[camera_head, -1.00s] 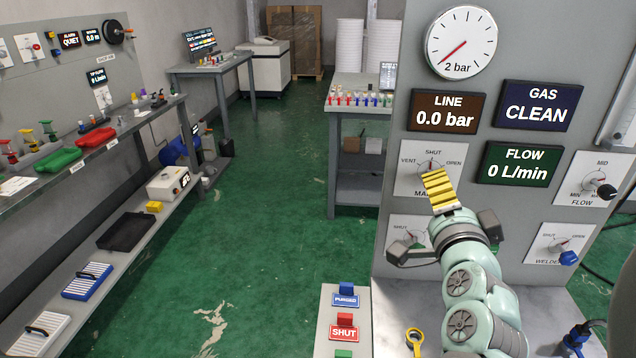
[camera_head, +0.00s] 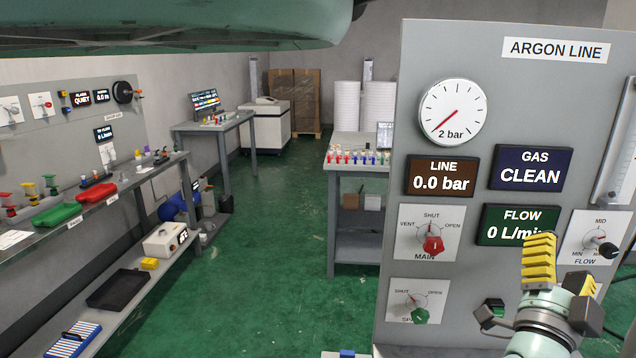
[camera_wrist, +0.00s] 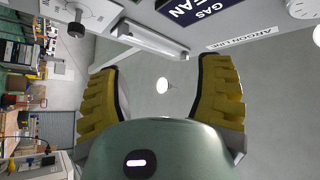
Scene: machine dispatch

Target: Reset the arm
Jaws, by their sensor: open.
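My gripper (camera_head: 540,280) stands at the lower right in the head view, in front of the argon line panel (camera_head: 392,200). Its yellow ridged finger covers part of the green flow display (camera_head: 500,226). In the wrist view my gripper (camera_wrist: 160,88) has its two yellow fingers wide apart with nothing between them. The red main valve knob (camera_head: 432,245) and the green knob (camera_head: 420,315) on the panel are to the left of the gripper and clear of it.
The flow knob (camera_head: 606,250) is just right of my gripper. A gauge (camera_head: 453,112) and displays are on the panel. A shelf bench (camera_head: 120,200) runs along the left wall. A table (camera_head: 350,190) stands behind the panel. The green floor (camera_head: 270,270) between is clear.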

